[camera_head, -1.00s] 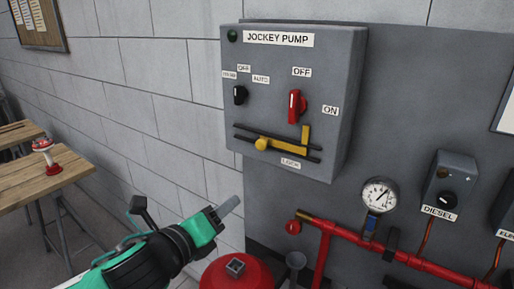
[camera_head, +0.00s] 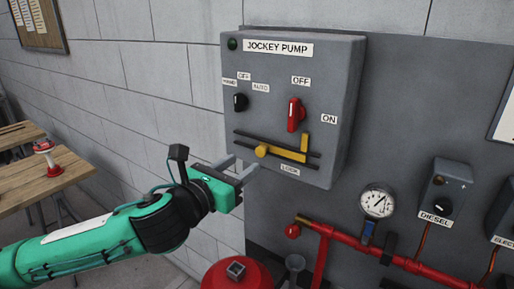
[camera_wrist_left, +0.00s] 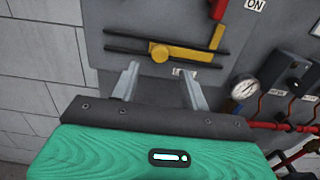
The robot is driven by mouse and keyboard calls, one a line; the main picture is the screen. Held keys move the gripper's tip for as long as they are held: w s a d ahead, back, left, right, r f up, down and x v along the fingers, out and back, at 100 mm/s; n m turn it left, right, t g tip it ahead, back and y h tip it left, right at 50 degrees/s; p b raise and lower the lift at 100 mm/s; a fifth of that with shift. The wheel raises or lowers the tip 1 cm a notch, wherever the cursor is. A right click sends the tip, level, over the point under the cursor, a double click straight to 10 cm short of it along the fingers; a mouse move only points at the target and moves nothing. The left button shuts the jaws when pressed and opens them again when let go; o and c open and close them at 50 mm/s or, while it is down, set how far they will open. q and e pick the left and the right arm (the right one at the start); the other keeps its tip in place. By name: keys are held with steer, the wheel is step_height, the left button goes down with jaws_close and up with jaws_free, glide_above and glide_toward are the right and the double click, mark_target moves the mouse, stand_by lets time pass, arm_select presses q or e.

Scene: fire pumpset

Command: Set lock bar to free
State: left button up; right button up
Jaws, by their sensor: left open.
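The yellow lock bar (camera_head: 287,153) sits between two black rails on the grey jockey pump box (camera_head: 339,95), above the LOCK label (camera_head: 290,170). It has a round yellow knob (camera_head: 262,151) at its left end and an upright arm at its right end, below the red switch (camera_head: 295,114) set at OFF. My left gripper (camera_head: 239,167) is open and empty, just below and left of the knob. In the left wrist view the bar (camera_wrist_left: 190,54) and knob (camera_wrist_left: 160,52) show beyond the two spread fingers (camera_wrist_left: 160,86). My right gripper is not seen.
A black selector knob (camera_head: 240,102) is at the box's upper left. Below and right are a pressure gauge (camera_head: 377,202), a red pipe (camera_head: 400,257) and the diesel box (camera_head: 446,190). A wooden table (camera_head: 45,180) stands at far left.

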mark_target(259, 152)
arm_select(q)
steer(key=p+x, duration=0.1)
steer(key=x, duration=0.4)
steer(key=shift+w+d+r+p, duration=0.1)
steer(key=shift+w+d+p, duration=0.15)
steer(key=shift+w+p, duration=0.05)
steer(key=shift+w+d, duration=0.3)
steer(key=shift+w, duration=0.25)
